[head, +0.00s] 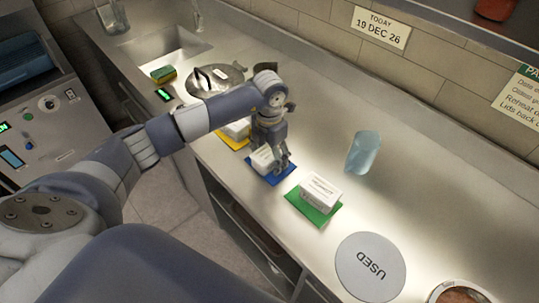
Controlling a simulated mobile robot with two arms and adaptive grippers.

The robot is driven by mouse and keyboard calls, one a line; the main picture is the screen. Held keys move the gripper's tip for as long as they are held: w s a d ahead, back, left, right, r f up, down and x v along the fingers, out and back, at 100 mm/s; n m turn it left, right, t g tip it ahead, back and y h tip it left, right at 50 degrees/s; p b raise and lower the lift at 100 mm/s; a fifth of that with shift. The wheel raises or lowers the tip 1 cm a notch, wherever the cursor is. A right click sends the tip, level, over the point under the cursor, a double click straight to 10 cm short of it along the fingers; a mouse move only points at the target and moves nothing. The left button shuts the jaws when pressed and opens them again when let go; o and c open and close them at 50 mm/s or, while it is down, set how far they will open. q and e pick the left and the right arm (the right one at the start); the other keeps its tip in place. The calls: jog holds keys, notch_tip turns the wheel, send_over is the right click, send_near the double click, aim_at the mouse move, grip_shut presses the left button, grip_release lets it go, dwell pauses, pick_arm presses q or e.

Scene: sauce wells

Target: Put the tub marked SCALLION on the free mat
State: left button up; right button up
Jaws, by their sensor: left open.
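My left gripper (280,162) points down over the blue mat (272,178), with its open fingers close at the right side of a white tub (262,160) there. I cannot tell whether they touch it. Another white tub (320,192) sits on the green mat (312,212). A third white tub (238,130) sits on the yellow mat (233,141), partly hidden by my left arm. The tub labels are too small to read, so I cannot tell which is SCALLION. No empty coloured mat shows. My right gripper is not in view.
A grey disc marked USED (371,268) lies bare at the front right, beside a round container (460,293) at the edge. A metal lid (215,80), sponge (163,74) and sink (160,45) are farther left.

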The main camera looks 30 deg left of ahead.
aim_at(270, 151)
pick_arm(q)
jog(key=shift+w+r+b, duration=0.1)
jog(key=shift+r+b, duration=0.25)
jog(key=shift+r, duration=0.2)
notch_tip(270, 151, up, 10)
jog(key=b, duration=0.3)
jog(key=shift+f, duration=0.15)
jog(key=shift+r, duration=0.7)
